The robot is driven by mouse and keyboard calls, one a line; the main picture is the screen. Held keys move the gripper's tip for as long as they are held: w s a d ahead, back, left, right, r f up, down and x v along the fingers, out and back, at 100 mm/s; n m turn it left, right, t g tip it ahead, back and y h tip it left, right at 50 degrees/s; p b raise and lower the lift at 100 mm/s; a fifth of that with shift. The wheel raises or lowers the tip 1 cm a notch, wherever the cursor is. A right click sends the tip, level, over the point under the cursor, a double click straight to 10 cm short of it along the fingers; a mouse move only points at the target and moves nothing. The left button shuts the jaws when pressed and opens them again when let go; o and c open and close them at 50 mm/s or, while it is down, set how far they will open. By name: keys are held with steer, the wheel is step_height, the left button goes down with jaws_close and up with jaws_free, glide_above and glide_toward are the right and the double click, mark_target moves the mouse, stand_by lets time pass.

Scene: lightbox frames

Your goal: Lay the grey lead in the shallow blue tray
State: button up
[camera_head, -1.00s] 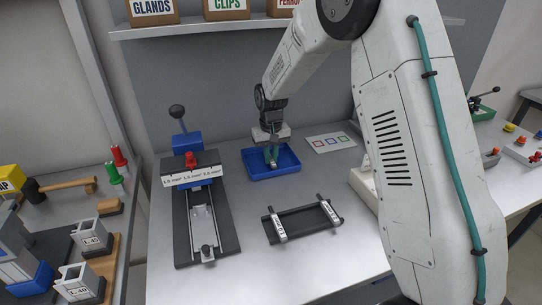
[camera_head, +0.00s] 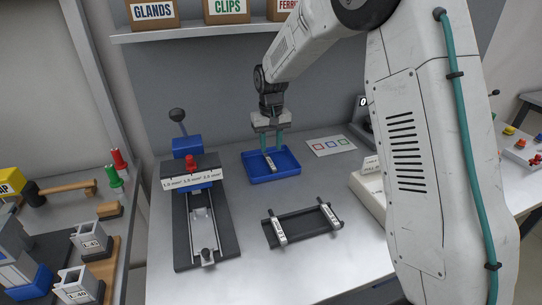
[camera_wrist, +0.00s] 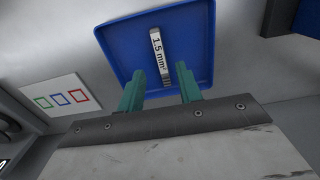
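The shallow blue tray (camera_head: 290,163) stands on the bench beyond the black rack. The grey lead (camera_head: 268,163), a short bar with a white label, lies in the tray. In the wrist view the lead (camera_wrist: 157,45) reads "1.5 mm²" and rests on the floor of the tray (camera_wrist: 120,40). My gripper (camera_head: 271,150) is above the tray, its teal fingers apart and empty. In the wrist view my gripper (camera_wrist: 160,88) shows a wide gap between the fingers, with the lead's near end in line with the gap.
A black rack (camera_head: 300,226) in front holds two labelled bars. A crimping press with a blue body (camera_head: 187,147) stands left. A card with coloured squares (camera_head: 331,145) lies right of the tray. A white box (camera_head: 369,190) is partly behind my arm. A shelf runs above.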

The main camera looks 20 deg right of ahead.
steer(key=s+r, duration=0.7)
steer(key=r, duration=0.5)
steer(key=s+d+r, duration=0.2)
steer(key=s+r, duration=0.3)
steer(key=s, duration=0.8)
steer(key=s+d+f+t, duration=0.1)
steer(key=s+f, duration=0.1)
steer(key=s, duration=1.9)
steer(key=shift+s, duration=0.3)
